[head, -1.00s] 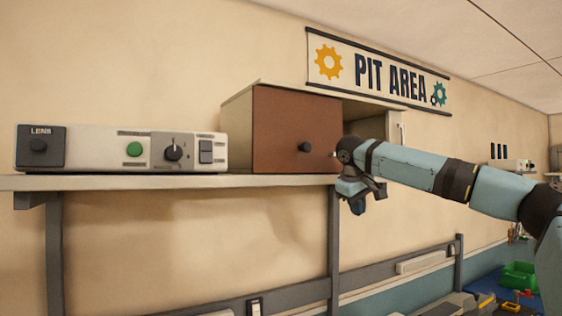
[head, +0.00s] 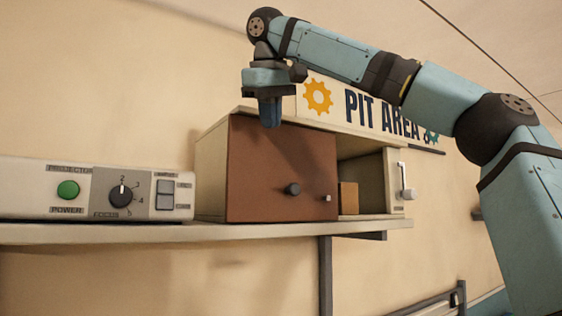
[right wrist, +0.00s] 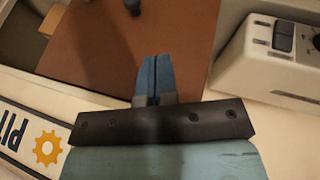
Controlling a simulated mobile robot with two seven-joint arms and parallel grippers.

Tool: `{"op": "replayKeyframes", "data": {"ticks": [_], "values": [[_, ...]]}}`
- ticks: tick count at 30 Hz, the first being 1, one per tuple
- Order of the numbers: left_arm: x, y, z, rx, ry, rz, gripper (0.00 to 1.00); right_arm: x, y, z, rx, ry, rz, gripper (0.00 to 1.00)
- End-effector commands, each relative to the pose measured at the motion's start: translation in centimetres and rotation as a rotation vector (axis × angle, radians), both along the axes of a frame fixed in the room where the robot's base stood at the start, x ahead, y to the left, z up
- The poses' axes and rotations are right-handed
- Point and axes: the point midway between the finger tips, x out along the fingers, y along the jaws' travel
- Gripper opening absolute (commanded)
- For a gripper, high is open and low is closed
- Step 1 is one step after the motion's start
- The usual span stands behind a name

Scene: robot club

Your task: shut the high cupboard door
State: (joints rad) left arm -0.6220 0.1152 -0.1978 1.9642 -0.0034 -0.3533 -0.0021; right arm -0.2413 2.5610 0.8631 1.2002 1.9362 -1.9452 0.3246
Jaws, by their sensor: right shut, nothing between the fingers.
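The high cupboard (head: 210,172) stands on the wall shelf. Its brown door (head: 270,165) has a dark round knob (head: 292,189) and a small pale knob near its right edge. The door covers the left and middle of the front; to its right the inside shows open. My right gripper (head: 270,120) is shut and empty, pointing down at the door's upper edge in the head view. In the right wrist view its blue fingers (right wrist: 155,65) lie together over the brown door (right wrist: 185,35); whether they touch it I cannot tell. My left gripper is not in view.
A tan box (head: 348,197) shows inside the opening. A projector control box (head: 140,190) stands left on the shelf (head: 150,233). The PIT AREA sign (head: 375,112) is behind my arm.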

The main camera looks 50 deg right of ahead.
Motion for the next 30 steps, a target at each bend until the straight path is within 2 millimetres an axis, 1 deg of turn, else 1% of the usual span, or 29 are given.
{"op": "replayKeyframes", "data": {"ticks": [5,7,12,16,18,21,25,30], "values": [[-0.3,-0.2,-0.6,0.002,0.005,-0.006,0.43,0.6,-0.9,-2.0,-0.002,0.002,-0.003,0.0],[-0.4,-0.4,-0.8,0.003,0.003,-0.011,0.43,1.1,-1.4,-3.4,-0.003,0.002,-0.002,0.0],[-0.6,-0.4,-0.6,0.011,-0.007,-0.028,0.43,2.3,-2.8,-6.6,-0.002,0.003,-0.002,0.0],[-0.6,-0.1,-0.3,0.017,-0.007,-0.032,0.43,3.1,-3.8,-8.7,0.0,0.003,0.0,0.0],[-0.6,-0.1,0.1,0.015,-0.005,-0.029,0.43,3.1,-5.0,-9.0,0.001,0.001,-0.001,0.0],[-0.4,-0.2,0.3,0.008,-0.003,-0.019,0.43,3.0,-6.1,-9.6,0.002,-0.001,-0.001,0.0],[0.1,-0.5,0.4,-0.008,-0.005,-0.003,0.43,3.0,-7.0,-10.1,-0.001,0.0,-0.001,0.0],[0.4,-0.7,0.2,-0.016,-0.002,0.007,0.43,3.0,-7.3,-10.3,-0.001,0.0,-0.001,0.0]]}}
